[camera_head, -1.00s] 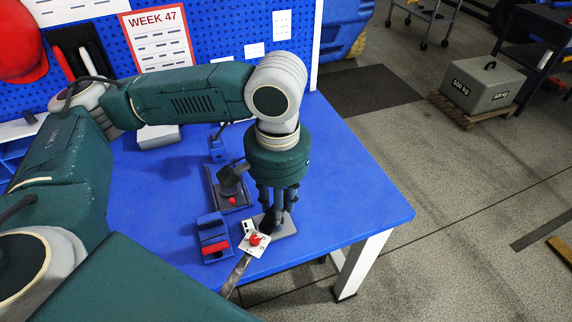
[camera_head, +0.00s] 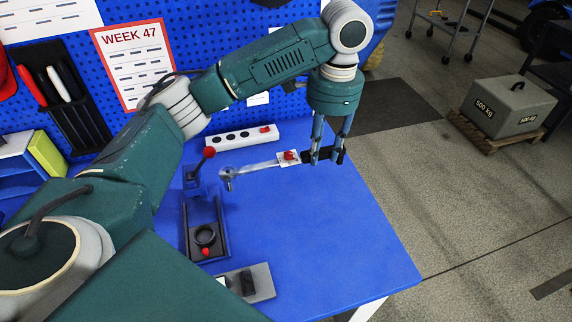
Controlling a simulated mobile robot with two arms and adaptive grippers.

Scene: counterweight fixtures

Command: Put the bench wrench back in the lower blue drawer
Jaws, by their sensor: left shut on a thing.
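My left gripper (camera_head: 325,156) is shut on the wrench (camera_head: 256,167) near the right end of its shaft. The wrench is grey metal and points left, its ring-shaped head at the far end from the fingers. A white tag with a red part (camera_head: 289,157) sits on the shaft beside the fingers. The wrench appears held above the blue bench (camera_head: 330,235). At the left edge stands a blue unit (camera_head: 20,180), partly hidden by my left arm; I cannot tell a lower drawer or whether it is open. My right gripper is out of view.
A dark tray fixture with a ring (camera_head: 205,236) and a red-knobbed lever (camera_head: 208,153) stand left on the bench. A grey plate (camera_head: 258,281) lies at the front, a white socket strip (camera_head: 242,138) at the back. The bench's right side is clear.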

